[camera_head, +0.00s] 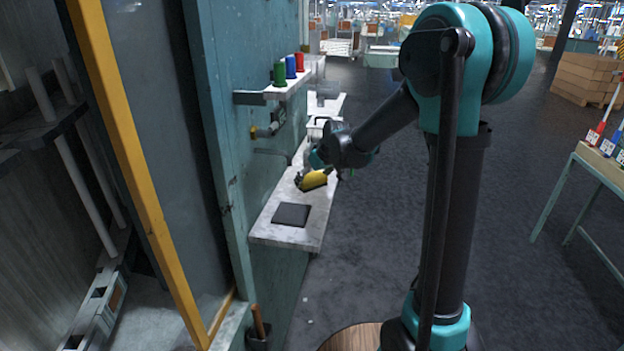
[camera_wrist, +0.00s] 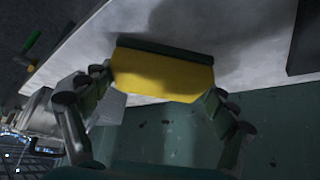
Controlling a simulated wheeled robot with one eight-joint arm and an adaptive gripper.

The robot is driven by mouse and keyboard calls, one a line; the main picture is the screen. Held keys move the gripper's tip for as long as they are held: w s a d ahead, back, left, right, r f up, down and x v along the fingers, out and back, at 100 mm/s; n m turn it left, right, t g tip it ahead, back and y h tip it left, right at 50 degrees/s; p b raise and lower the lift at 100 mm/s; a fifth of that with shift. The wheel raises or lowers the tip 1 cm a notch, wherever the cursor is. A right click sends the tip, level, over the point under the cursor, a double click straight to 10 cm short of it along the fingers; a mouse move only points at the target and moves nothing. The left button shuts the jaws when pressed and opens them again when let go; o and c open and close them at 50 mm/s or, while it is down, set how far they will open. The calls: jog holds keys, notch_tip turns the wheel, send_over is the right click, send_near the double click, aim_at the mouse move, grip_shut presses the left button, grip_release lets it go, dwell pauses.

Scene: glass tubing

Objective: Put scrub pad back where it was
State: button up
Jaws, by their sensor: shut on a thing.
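The scrub pad (camera_head: 315,180) is a yellow block with a dark green layer along one side. My gripper (camera_head: 322,172) is shut on it over the pale counter (camera_head: 264,229). In the wrist view the pad (camera_wrist: 163,76) spans between the two fingers of my gripper (camera_wrist: 150,98), its dark green side toward the pale surface. I cannot tell whether the pad touches the counter. My wrist hides part of the pad in the head view.
A dark square mat (camera_head: 291,215) lies on the counter's near end. A brass tap fitting (camera_head: 265,131) sticks out of the teal wall. A white basin-like object (camera_head: 318,124) lies beyond my gripper.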

jog(key=shift+f, duration=0.1)
jog(key=o, duration=1.1)
jog(key=shift+c, duration=0.2)
jog(key=v, duration=1.2)
jog(key=s+d+f+m+h, duration=0.1)
jog(key=s+d+f+m, duration=0.1)
jog(key=s+d+f, duration=0.3)
jog(key=s+d+f+m+h, duration=0.1)
jog(key=s+d+f, duration=0.5)
jog(key=s, duration=0.6)
jog(key=s+d+f+m+g+h, duration=0.1)
jog(key=s+d+f+m, duration=0.2)
jog(key=s+d+f, duration=0.2)
jog(key=s+f, duration=0.2)
jog(key=s, duration=0.2)
jog(key=shift+d+f+m+h, duration=0.25)
jog(key=shift+d+m+h, duration=0.05)
jog(key=shift+d+m, duration=0.1)
